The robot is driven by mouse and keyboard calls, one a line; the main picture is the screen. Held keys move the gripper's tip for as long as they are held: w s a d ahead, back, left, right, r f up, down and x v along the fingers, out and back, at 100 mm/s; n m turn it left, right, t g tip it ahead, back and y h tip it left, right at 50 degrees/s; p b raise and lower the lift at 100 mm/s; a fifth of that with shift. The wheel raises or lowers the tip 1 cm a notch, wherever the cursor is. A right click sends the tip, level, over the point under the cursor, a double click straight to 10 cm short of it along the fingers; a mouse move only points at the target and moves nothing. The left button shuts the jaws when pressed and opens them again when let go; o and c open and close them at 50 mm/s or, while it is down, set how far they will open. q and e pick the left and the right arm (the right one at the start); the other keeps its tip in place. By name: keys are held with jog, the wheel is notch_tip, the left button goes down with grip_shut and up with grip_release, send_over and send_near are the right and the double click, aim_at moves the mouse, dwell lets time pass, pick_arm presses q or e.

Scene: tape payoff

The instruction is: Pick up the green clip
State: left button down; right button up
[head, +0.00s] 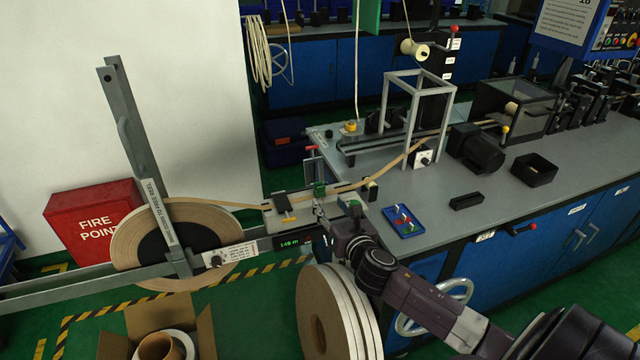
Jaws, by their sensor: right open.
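A small green piece (319,190), which looks like the green clip, sits at the tape path by the bench's left end. A blue tray (391,226) on the bench also holds small red, green and pale pieces; they are too small to make out well. My right gripper (347,207) is open, just right of and nearer than the green piece at the tape path. Its fingertips are small and partly merge with the fixture, so I cannot tell whether they touch anything. My left gripper is out of view.
A large tape reel (128,236) stands at left, its tape running right to the bench (470,215). Pale rolls (322,312) stand below my right arm. A black block (466,201) and black bin (533,171) lie on the bench.

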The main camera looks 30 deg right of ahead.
aim_at(321, 190)
jog(key=shift+w+d+r+n+t, duration=0.25)
jog(key=shift+w+r+n+t, duration=0.15)
jog(key=shift+w+r+n, duration=0.3)
jog(key=shift+w+d+f, duration=0.15)
jog(key=shift+w, duration=0.3)
jog(key=shift+w+d+f, duration=0.1)
jog(key=shift+w+f, duration=0.15)
jog(key=shift+w, duration=0.35)
jog(key=shift+f+p+x, duration=0.15)
jog(key=shift+x, duration=1.15)
jog(key=shift+f+p+x, duration=0.15)
jog(key=shift+x, duration=1.1)
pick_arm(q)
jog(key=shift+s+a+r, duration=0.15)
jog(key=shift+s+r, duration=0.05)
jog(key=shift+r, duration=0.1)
pick_arm(e)
grip_shut()
jog(key=shift+r, duration=0.15)
